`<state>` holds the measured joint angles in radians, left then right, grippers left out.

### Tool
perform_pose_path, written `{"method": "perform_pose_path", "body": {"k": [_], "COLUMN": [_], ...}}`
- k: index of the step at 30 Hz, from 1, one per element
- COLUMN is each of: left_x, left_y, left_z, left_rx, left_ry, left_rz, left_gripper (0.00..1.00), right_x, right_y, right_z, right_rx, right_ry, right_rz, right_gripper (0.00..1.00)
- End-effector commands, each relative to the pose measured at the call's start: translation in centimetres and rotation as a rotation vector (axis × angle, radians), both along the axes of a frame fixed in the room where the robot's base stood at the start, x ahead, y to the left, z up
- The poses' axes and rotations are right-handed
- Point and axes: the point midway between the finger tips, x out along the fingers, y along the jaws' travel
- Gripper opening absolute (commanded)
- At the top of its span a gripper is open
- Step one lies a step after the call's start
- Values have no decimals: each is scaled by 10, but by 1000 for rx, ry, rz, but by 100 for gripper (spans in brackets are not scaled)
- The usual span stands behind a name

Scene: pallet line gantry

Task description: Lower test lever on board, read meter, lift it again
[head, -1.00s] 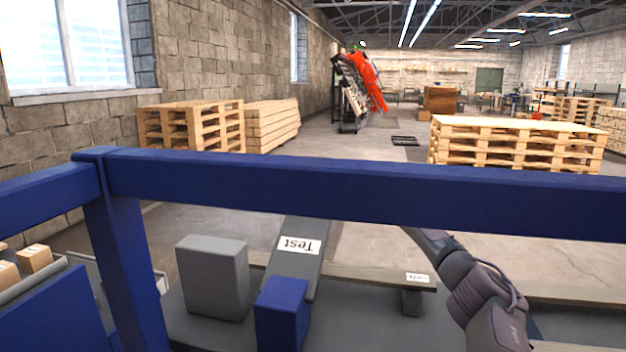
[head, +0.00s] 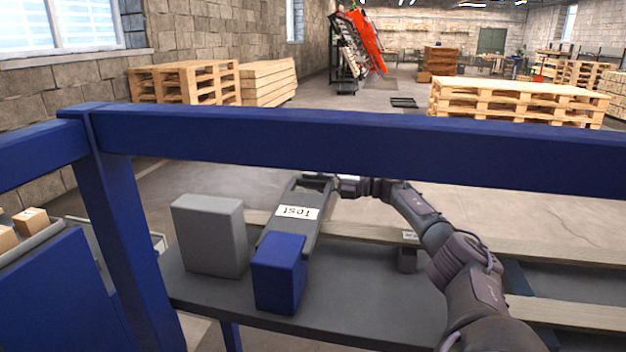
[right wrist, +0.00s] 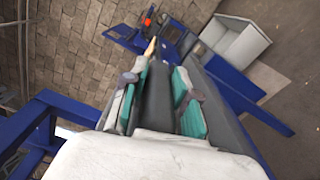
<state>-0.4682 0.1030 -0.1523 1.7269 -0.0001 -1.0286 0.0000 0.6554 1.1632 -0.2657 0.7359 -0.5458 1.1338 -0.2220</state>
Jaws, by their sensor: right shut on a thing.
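The grey test lever (head: 317,225), with a white "Test" label (head: 297,212), slopes away behind a blue block (head: 279,272) in the head view. My right gripper (head: 338,186) is at the lever's far end, just under the blue beam, and partly hidden. In the right wrist view, the green-padded fingers (right wrist: 159,95) are on either side of a dark grey bar (right wrist: 157,112), shut on the lever. A pale wooden board (head: 480,253) runs behind the lever. No meter face or reading can be made out. My left gripper is not in view.
A blue gantry beam (head: 350,148) crosses in front, with a post (head: 120,225) at left. A grey box (head: 208,236) stands left of the lever on a dark grey table (head: 350,300). A small labelled stand (head: 408,259) is to the right. Pallets (head: 515,103) stand beyond.

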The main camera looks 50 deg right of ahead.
Motion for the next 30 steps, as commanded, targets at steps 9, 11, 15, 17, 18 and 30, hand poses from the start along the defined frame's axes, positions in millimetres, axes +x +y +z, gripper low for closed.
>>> {"method": "perform_pose_path", "body": {"k": [9, 11, 15, 17, 18, 30], "left_x": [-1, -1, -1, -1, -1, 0], "left_y": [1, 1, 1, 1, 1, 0], "left_z": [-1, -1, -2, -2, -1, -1], "left_rx": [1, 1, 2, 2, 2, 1], "left_ry": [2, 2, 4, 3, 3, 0], "left_rz": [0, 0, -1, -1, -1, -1], "left_gripper": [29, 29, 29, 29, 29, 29], "right_x": [0, 0, -1, -4, -7, -73], "right_y": [1, 1, 0, -2, -4, -38], "right_z": [1, 2, 2, 1, 1, -1], "right_rx": [-2, -2, -1, -2, -2, -3], "right_ry": [-3, -3, -4, -2, -2, 6], "right_rz": [4, 3, 2, 1, 1, 0], "right_gripper": [52, 52, 52, 52, 52, 52]}}
